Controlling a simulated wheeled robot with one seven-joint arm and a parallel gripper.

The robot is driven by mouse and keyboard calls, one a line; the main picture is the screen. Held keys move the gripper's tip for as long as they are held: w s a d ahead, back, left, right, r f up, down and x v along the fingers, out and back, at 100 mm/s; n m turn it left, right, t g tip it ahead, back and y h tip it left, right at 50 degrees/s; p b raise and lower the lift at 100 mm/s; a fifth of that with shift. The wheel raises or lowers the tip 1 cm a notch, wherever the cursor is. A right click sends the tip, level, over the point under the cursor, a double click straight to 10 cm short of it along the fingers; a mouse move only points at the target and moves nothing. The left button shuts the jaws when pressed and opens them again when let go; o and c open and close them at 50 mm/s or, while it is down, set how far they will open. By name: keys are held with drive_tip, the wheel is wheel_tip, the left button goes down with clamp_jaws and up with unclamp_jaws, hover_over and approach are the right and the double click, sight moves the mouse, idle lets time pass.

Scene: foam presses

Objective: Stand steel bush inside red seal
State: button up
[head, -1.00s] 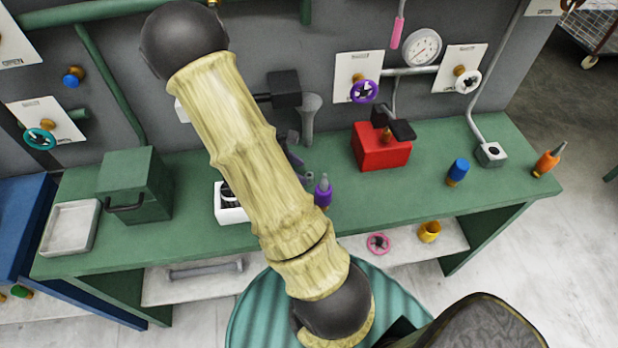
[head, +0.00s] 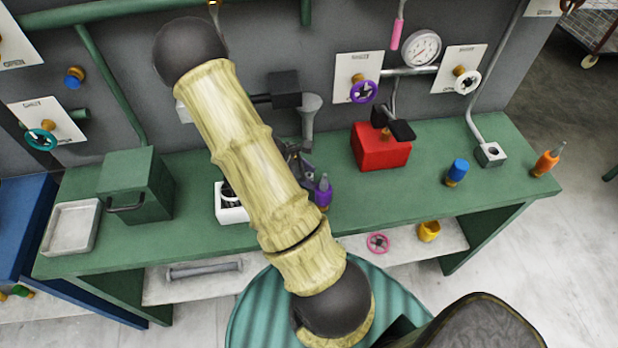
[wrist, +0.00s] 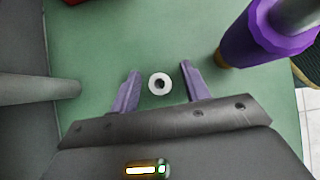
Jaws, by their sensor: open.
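The steel bush (wrist: 153,84) shows in the wrist view as a small pale ring with a dark hole, seen from above on the green bench. My gripper (wrist: 160,68) is open, its two purple fingers on either side of the bush with a gap to each. In the head view my gripper is partly hidden behind my arm, and the bush cannot be made out. I cannot make out a red seal in either view.
A purple bottle-like tool (head: 323,190) stands close to my gripper; it also shows in the wrist view (wrist: 262,38). A white block (head: 231,214) is left of my arm. A red box-shaped press (head: 381,150) stands behind right. The bench (head: 405,185) is clear around its right middle.

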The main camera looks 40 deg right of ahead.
sight(309, 175)
clamp_jaws()
drive_tip(key=shift+r, duration=0.1)
wheel_tip(309, 175, up, 10)
drive_tip(key=shift+f, duration=0.1)
idle(0.4)
idle(0.5)
